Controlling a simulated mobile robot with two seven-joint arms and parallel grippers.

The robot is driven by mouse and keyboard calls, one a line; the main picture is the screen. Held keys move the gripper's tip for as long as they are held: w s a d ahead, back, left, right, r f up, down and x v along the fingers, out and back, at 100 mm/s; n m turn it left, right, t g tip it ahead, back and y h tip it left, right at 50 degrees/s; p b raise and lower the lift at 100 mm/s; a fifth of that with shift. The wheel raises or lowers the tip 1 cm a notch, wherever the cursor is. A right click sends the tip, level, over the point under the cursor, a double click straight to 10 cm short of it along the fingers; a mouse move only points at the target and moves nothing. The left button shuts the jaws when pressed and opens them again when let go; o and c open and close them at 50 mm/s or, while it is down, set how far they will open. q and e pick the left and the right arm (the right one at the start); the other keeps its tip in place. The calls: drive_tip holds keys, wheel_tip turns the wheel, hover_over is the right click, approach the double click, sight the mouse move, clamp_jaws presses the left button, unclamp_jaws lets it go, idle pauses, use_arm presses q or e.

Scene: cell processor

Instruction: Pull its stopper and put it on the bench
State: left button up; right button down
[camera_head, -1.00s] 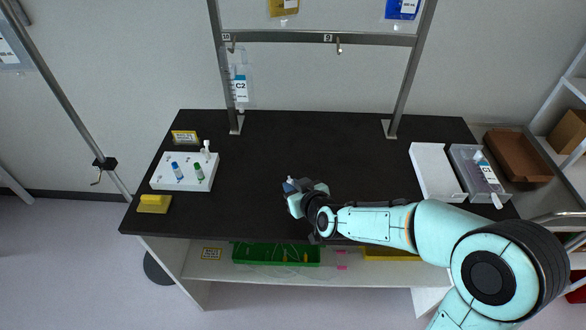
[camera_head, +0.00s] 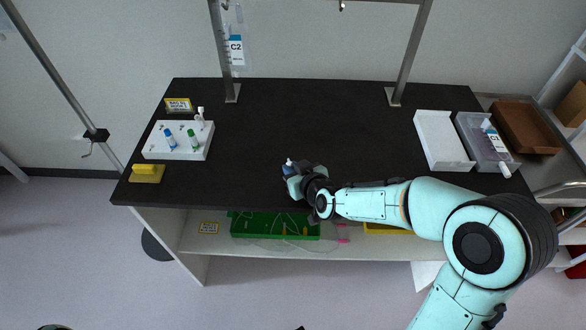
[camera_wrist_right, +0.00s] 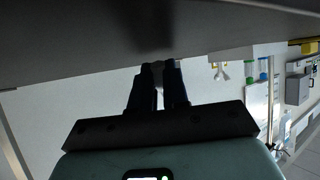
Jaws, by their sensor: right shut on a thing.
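My right gripper (camera_head: 287,166) is low over the middle front of the black bench (camera_head: 300,120). In the right wrist view its two dark fingers (camera_wrist_right: 160,72) are shut on a small pale thing (camera_wrist_right: 159,77), mostly hidden between them. The fingertips are close to the bench surface; I cannot tell whether the held thing touches it. A white rack (camera_head: 180,150) at the left of the bench holds a blue-capped tube (camera_head: 169,138), a green-capped tube (camera_head: 193,140) and a white piece (camera_head: 201,115) at its back corner. My left gripper is not seen.
A yellow block (camera_head: 146,172) lies at the front left and a yellow sign (camera_head: 178,104) behind the rack. A white tray (camera_head: 442,140), a clear bin (camera_head: 487,142) and a brown tray (camera_head: 525,127) are right. A bag marked C2 (camera_head: 235,50) hangs behind. The bench's middle is clear.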

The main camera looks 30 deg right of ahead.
drive_tip(key=c, duration=1.1)
unclamp_jaws()
drive_tip(key=shift+o, duration=0.2)
drive_tip(key=v, duration=1.3)
drive_tip(key=shift+s+r+p, duration=0.15)
drive_tip(key=shift+s+p, duration=0.05)
drive_tip(key=shift+p, duration=0.1)
